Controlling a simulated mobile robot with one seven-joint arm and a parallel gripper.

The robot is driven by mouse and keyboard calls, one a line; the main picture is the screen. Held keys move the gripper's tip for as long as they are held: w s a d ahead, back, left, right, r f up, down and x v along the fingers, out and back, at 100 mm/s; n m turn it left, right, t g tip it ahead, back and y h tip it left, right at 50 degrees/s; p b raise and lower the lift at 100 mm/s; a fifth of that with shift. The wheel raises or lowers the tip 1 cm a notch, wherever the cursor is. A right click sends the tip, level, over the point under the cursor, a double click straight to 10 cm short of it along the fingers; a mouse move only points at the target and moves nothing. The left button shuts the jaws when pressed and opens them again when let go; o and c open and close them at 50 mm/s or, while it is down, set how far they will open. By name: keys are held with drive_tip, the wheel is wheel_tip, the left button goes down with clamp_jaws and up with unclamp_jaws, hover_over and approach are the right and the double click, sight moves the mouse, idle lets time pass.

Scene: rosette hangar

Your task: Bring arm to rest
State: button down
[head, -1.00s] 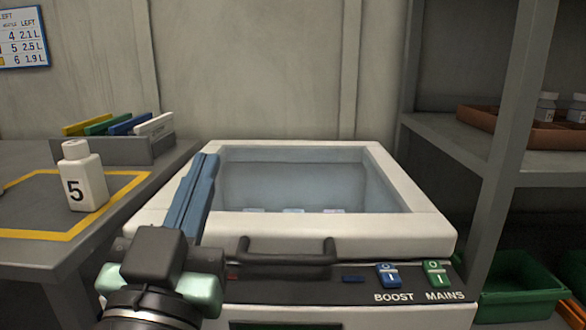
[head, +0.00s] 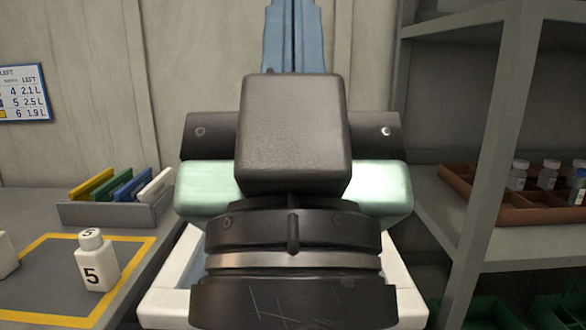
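My gripper (head: 294,5) is raised in the middle of the head view, in front of the white-rimmed chest. Its blue fingers point up and lie side by side with only a thin dark line between them. Nothing shows between the fingers, though their tips run out at the top edge. My wrist and arm fill the centre and hide most of the chest (head: 160,305), including its handle and switches.
On the left bench, a white bottle marked 5 (head: 97,262) stands inside a yellow outline, with a rack (head: 115,212) of coloured cards behind it. On the right, a shelf (head: 520,244) holds a brown tray (head: 462,192) with several small bottles. Green bins (head: 480,312) sit below.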

wheel_tip(320, 180, up, 24)
drive_tip(key=p, duration=2.2)
drive_tip(key=shift+r, duration=0.2)
